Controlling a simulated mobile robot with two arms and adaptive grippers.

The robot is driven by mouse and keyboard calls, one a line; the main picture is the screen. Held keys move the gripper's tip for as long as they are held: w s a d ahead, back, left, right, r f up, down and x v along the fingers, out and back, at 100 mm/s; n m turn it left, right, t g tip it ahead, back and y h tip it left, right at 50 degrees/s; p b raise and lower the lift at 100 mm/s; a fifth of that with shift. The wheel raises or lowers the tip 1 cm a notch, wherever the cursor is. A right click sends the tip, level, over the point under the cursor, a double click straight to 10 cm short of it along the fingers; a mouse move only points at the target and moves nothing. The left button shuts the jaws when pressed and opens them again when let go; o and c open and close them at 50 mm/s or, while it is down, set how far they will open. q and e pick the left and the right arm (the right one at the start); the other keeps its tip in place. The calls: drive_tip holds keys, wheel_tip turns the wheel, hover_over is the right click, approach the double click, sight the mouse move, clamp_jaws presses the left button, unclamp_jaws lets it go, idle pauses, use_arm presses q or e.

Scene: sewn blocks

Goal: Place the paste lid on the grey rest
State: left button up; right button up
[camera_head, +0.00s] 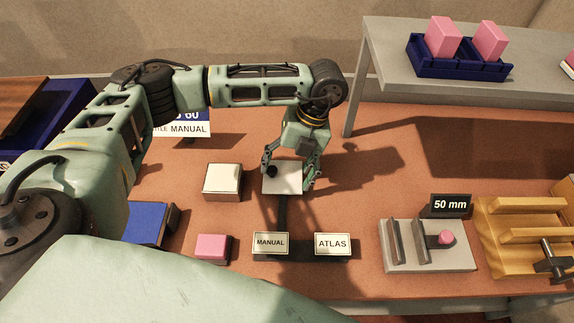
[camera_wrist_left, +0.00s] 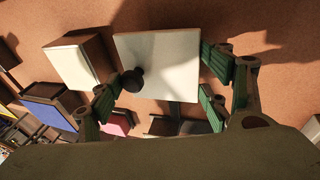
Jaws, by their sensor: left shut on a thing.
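The paste lid (camera_head: 283,181) looks like a white square plate with a black knob. It also shows in the left wrist view (camera_wrist_left: 170,72), with the knob near its left edge. My left gripper (camera_head: 290,176) points down and is shut on the lid, with fingers at its left and right sides. It also shows in the left wrist view (camera_wrist_left: 168,88). The lid's height over the table is hard to tell. A grey fixture (camera_head: 455,262) with two upright plates and a pink piece stands at the right; I cannot tell whether it is the grey rest. My right gripper is not in view.
A white-topped box (camera_head: 222,180) stands just left of the lid. MANUAL (camera_head: 271,243) and ATLAS (camera_head: 333,243) signs stand in front. A pink block (camera_head: 212,247), blue box (camera_head: 147,222) and wooden fixture (camera_head: 522,235) lie around. A raised grey shelf (camera_head: 390,65) is behind right.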

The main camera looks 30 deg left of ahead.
use_arm(q)
drive_tip(key=shift+f, duration=0.15)
drive_tip(key=o, duration=1.1)
drive_tip(key=shift+o, duration=0.2)
drive_tip(key=shift+r, duration=0.35)
drive_tip(key=b+v, duration=0.2)
drive_tip(key=v, duration=0.9)
drive_tip(key=shift+r+b, duration=0.35)
drive_tip(key=shift+b, duration=0.05)
drive_tip(key=shift+w+d, duration=0.1)
drive_tip(key=shift+w, duration=0.05)
